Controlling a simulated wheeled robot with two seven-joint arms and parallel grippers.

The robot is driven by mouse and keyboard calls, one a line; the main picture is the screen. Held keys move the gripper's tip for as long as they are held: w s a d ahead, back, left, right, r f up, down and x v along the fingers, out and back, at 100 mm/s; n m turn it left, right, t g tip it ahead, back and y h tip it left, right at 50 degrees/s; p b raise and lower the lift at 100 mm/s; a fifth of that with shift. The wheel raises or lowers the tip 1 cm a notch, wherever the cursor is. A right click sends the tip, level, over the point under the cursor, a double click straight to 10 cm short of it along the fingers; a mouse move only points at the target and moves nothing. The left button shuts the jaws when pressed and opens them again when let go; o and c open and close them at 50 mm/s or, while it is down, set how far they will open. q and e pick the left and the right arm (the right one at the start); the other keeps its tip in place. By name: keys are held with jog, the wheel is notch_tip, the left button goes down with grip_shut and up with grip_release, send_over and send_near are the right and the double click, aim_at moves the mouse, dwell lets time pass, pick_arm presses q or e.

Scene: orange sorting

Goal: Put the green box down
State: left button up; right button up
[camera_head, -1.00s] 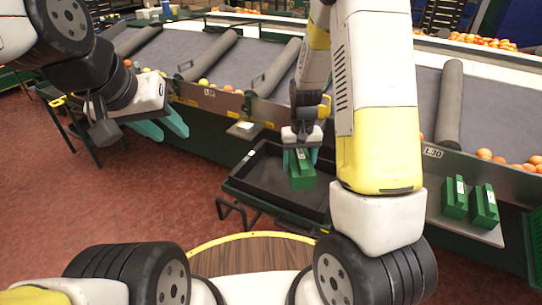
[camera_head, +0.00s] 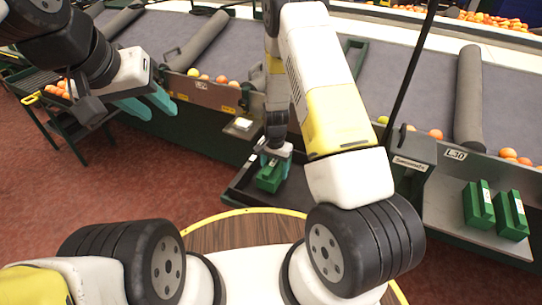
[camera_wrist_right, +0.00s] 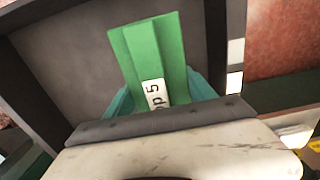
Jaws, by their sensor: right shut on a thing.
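The green box (camera_head: 270,177) is in my right gripper (camera_head: 272,160), over the dark tray (camera_head: 240,190) in the head view. In the right wrist view the green box (camera_wrist_right: 155,55) lies between the teal fingers, with a white label reading "op 5" partly visible. The grey tray floor (camera_wrist_right: 75,55) shows behind it. I cannot tell whether the box touches the tray floor. My left gripper (camera_head: 148,104) is empty at the upper left, with its teal fingers apart.
Two more green boxes (camera_head: 478,205) stand on a grey shelf (camera_head: 450,225) at the right. A conveyor (camera_head: 400,80) with rollers and oranges runs across the back. A black post with a grey unit (camera_head: 410,148) stands right of my right arm.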

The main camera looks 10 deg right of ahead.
jog(key=shift+f, duration=1.8)
jog(key=shift+f, duration=0.2)
jog(key=o, duration=1.7)
